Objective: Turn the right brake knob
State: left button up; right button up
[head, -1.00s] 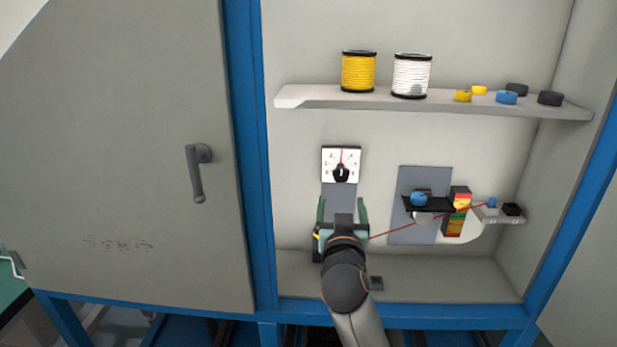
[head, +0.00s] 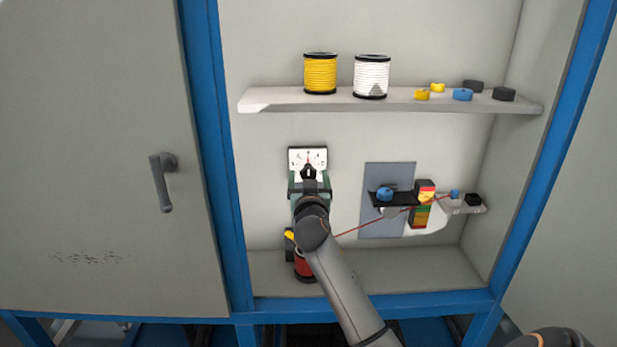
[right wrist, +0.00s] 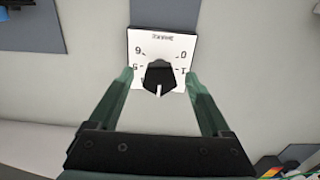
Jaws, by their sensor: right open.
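A black pointer knob (head: 308,172) sits on a white dial plate (head: 295,156) on the back wall of the cabinet. It also shows in the right wrist view (right wrist: 158,76), with its white mark pointing down in that picture. My right gripper (head: 309,181) is at the dial, its green fingers open. In the right wrist view the open fingers (right wrist: 158,82) stand one on each side of the knob, with a gap on both sides. They hold nothing. Contact with the plate cannot be judged. My left gripper is not in view.
A shelf (head: 290,104) above the dial carries a yellow spool (head: 320,74), a white spool (head: 371,77) and several small knobs. A red spool (head: 305,268) stands below, partly behind my arm. A red cable (head: 360,228) runs right past a grey panel (head: 377,175).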

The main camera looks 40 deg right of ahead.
grip_shut()
dwell(0.8)
